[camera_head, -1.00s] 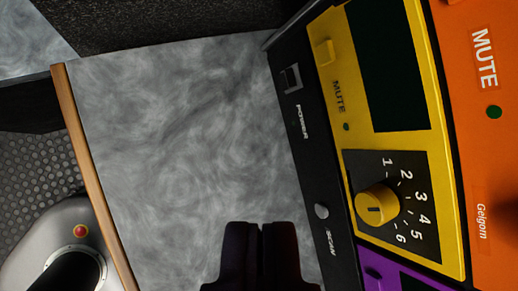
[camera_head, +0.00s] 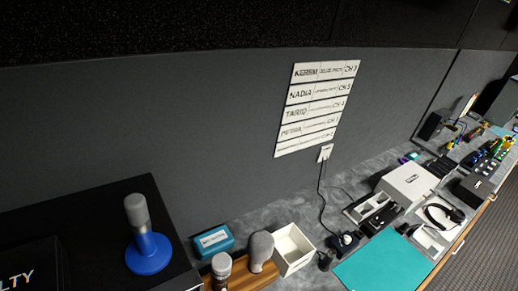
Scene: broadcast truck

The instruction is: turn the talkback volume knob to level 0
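The talkback volume knob does not show in the current view. A small multi-coloured row of items (camera_head: 490,150) lies far off on the desk at the right, too small to tell what it is. A white wall chart (camera_head: 315,105) lists names such as NADIA and TARIQ with channel labels; much of its print is too small to read. My gripper is out of view.
A microphone on a blue base (camera_head: 149,252) stands on a black box at left. Nearby are a blue box (camera_head: 213,241), a wooden tray with microphones, and a white open box (camera_head: 293,249). A teal mat (camera_head: 384,262), white box (camera_head: 408,184) and headphones (camera_head: 444,215) lie right.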

